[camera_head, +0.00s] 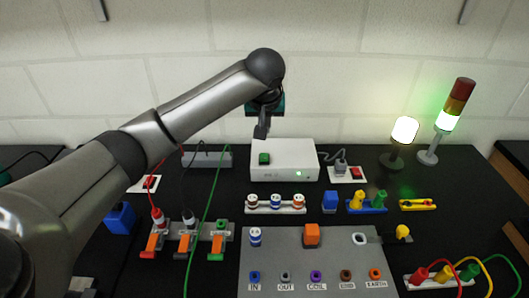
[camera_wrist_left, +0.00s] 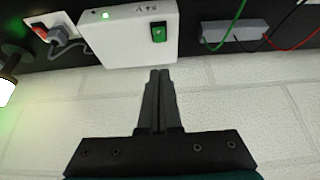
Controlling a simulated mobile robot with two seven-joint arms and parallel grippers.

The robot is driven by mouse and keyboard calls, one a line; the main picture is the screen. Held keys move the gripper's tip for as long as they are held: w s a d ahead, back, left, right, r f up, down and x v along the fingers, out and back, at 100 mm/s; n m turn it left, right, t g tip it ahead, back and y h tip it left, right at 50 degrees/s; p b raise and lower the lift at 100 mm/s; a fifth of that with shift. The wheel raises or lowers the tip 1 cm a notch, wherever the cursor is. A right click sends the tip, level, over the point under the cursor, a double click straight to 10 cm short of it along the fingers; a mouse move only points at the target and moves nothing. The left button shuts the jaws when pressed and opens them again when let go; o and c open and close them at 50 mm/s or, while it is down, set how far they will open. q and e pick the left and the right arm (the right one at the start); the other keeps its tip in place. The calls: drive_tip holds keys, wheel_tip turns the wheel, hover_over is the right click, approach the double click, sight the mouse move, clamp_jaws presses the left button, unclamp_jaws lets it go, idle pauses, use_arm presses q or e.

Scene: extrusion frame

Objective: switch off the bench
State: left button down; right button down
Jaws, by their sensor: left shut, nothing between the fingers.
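A white power box (camera_head: 312,172) stands at the back of the bench with a green rocker switch (camera_head: 264,158) and a lit green light (camera_head: 298,174). In the left wrist view the box (camera_wrist_left: 130,40) is at the top, with its green switch (camera_wrist_left: 158,32) near the fingertips. My left gripper (camera_head: 262,131) is shut and empty, pointing down above and behind the switch; its closed fingers also show in the left wrist view (camera_wrist_left: 160,73). A socket with a red switch (camera_head: 356,173) and grey plug (camera_head: 341,168) sits right of the box. My right gripper is not in view.
A lit lamp (camera_head: 405,130) and a signal tower (camera_head: 449,120) glowing green stand at the back right. A grey labelled panel (camera_head: 340,262), coloured terminals and connectors fill the front. A green cable (camera_head: 208,195) crosses the bench left of the box. A brick wall is behind.

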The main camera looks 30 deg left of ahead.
use_arm(q)
drive_tip(key=b, duration=0.1)
approach(265, 153)
drive_tip(key=shift+w+a+f, duration=0.3)
drive_tip(key=shift+w+f, duration=0.05)
drive_tip(key=shift+w, duration=0.15)
drive_tip(key=shift+w+a+f, duration=0.3)
drive_tip(key=shift+w, duration=0.15)
drive_tip(key=f, duration=0.2)
drive_tip(key=shift+s+d+f, duration=0.15)
drive_tip(key=shift+s+f, duration=0.1)
drive_tip(key=shift+s, duration=0.1)
drive_tip(key=shift+s+d+f, duration=0.1)
drive_tip(key=shift+s+f, duration=0.05)
drive_tip(key=shift+f, duration=0.45)
drive_tip(key=shift+s+d+f+p, duration=0.1)
drive_tip(key=shift+s+f+p, duration=0.15)
drive_tip(key=shift+p, duration=0.2)
drive_tip(key=shift+w+t, duration=0.1)
drive_tip(key=shift+t, duration=0.2)
drive_tip(key=shift+w, duration=0.1)
drive_tip(key=shift+w+a+r, duration=0.35)
drive_tip(key=shift+w, duration=0.25)
